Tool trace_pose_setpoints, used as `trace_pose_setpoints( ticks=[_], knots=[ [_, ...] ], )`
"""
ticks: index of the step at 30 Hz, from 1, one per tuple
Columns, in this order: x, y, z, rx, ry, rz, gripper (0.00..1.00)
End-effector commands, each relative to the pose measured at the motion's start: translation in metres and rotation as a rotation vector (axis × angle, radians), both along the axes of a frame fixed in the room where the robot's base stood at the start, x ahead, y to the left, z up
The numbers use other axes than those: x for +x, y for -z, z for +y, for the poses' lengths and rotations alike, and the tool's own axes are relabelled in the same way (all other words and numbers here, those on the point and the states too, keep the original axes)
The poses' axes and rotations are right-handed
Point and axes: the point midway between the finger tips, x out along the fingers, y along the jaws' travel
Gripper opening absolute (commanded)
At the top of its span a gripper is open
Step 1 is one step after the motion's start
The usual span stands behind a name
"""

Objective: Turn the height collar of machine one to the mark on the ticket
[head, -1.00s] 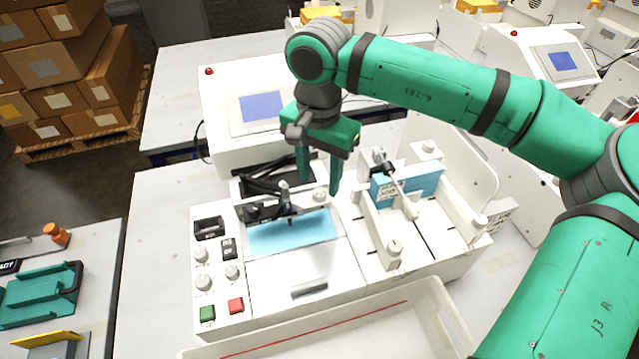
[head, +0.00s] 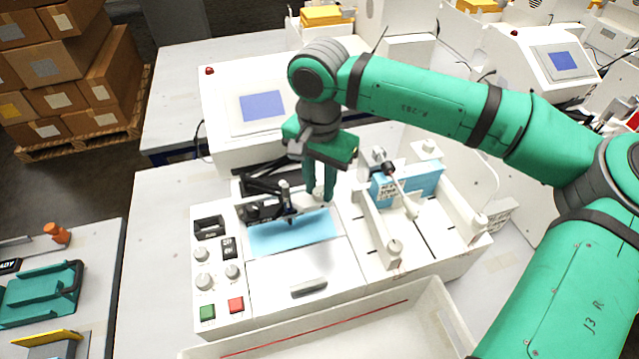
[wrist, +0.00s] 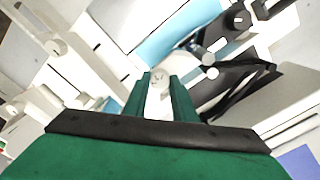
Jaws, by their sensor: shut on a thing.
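Machine one (head: 345,288) appears to be the white plotter in front of me, with a blue sheet (head: 290,236) on its bed and a black pen carriage (head: 268,210) above it. My gripper (head: 320,197) points down just right of the carriage. In the wrist view its green fingers are closed around a small white round knob (wrist: 158,78), seemingly the height collar. Its marks are too small to read, and the fingers hide it in the head view.
Control knobs (head: 203,282), a green button (head: 207,313) and a red button (head: 236,306) line the machine's left side. White guide walls with posts (head: 394,247) stand to the right. A white tray (head: 420,315) lies in front. A screen unit (head: 262,106) stands behind.

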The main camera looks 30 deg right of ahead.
Motion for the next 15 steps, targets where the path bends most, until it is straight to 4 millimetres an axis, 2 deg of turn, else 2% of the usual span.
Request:
trace_pose_setpoints(
  ticks=[8, 15],
  knots=[
    [0.0004, -0.0004, 0.0002, 0.002, 0.099, 0.001, 0.02],
    [0.0005, -0.0004, 0.0005, 0.002, 0.291, 0.001, 0.02]
  ],
)
